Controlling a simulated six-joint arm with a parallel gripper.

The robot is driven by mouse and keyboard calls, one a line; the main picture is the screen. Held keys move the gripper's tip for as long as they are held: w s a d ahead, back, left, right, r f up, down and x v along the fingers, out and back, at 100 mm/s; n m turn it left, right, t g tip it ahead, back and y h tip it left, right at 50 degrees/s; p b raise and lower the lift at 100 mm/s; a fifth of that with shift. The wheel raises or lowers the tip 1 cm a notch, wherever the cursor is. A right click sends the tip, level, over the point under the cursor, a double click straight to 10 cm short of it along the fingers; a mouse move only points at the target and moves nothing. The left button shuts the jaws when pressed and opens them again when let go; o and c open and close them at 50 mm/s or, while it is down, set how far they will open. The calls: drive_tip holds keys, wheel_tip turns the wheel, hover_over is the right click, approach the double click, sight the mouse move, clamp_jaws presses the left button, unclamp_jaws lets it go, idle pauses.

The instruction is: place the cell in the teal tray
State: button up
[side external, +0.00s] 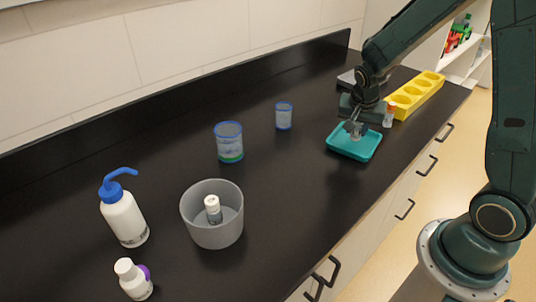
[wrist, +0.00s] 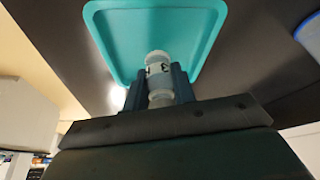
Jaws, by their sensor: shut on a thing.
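The teal tray (side external: 337,149) lies on the black bench near its front edge, and fills the top of the wrist view (wrist: 110,40). My gripper (side external: 356,127) is over the tray, pointing down. Its two fingers (wrist: 158,88) are shut on a small whitish cell (wrist: 158,66) with dark marks around its upper part. In the side external view the cell (side external: 357,134) is small and partly hidden by the fingers. I cannot tell whether it touches the tray floor.
Blue-rimmed beakers (side external: 229,143) (side external: 284,116), a grey bucket (side external: 226,236) holding a white-capped vial (side external: 213,208), a wash bottle (side external: 123,216) and a small bottle (side external: 133,280) stand left.

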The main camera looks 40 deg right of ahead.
drive_tip(key=shift+f, duration=0.65)
drive_tip(key=shift+f, duration=0.15)
drive_tip(key=o, duration=1)
drive_tip(key=shift+r, duration=0.2)
drive_tip(key=shift+v, duration=0.8)
drive_tip(key=v, duration=1)
drive_tip(key=shift+r, duration=0.2)
